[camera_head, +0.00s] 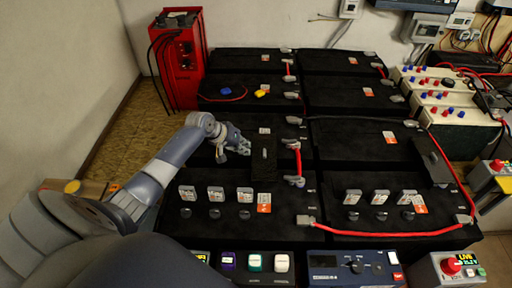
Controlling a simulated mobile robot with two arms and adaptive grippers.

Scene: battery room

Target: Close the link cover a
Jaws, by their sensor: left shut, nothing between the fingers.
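My left gripper (239,147) reaches in from the left over the black batteries, with its fingers shut and empty. Just right of its fingertips is a black link cover (265,166), a flat plate with a small light mark, across the seam between two batteries. I cannot tell whether the fingers touch it, or how far it is tilted. A second, dark grey cover plate (433,160) stands tilted over the right-hand batteries. Neither cover's letter can be read, so I cannot tell which is a. My right gripper is not in view.
Red cables (390,233) with grey lugs run along the batteries. Several small tagged caps (216,195) stand on the front batteries. A red charger (180,70) is at the back left. Boxes with knobs and buttons (355,268) line the front edge.

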